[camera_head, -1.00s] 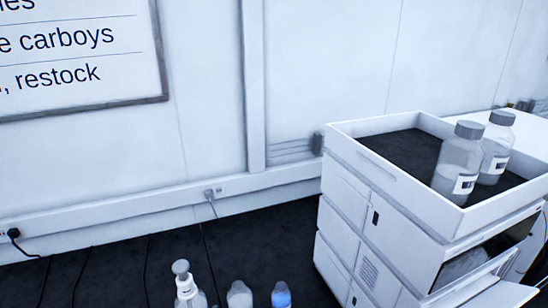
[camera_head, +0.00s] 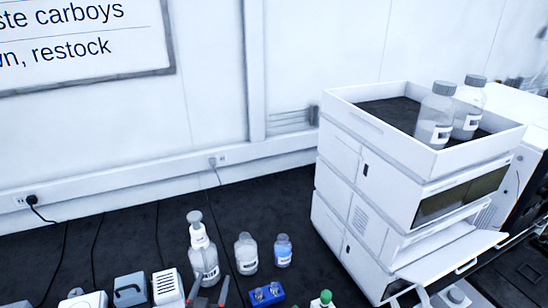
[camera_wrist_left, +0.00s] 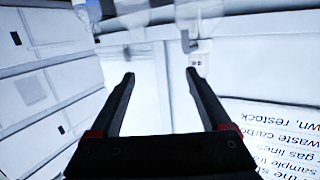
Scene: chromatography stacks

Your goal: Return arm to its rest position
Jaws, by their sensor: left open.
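My left gripper (camera_head: 209,288) shows only at the bottom edge of the head view, its two fingers apart. In the left wrist view the left gripper (camera_wrist_left: 160,77) is open, with nothing between its dark fingers. Beyond the fingers I see a pale wall (camera_wrist_left: 148,95), blurred. The rest of the left arm is not visible in the head view. My right gripper is in neither current view.
A white instrument stack (camera_head: 345,175) stands at right, with two bottles (camera_head: 435,117) (camera_head: 469,108) in its top tray (camera_head: 370,122). A lower flap (camera_head: 450,250) is open. A pump bottle (camera_head: 204,262) and small bottles (camera_head: 246,254) (camera_head: 283,250) stand on the dark bench.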

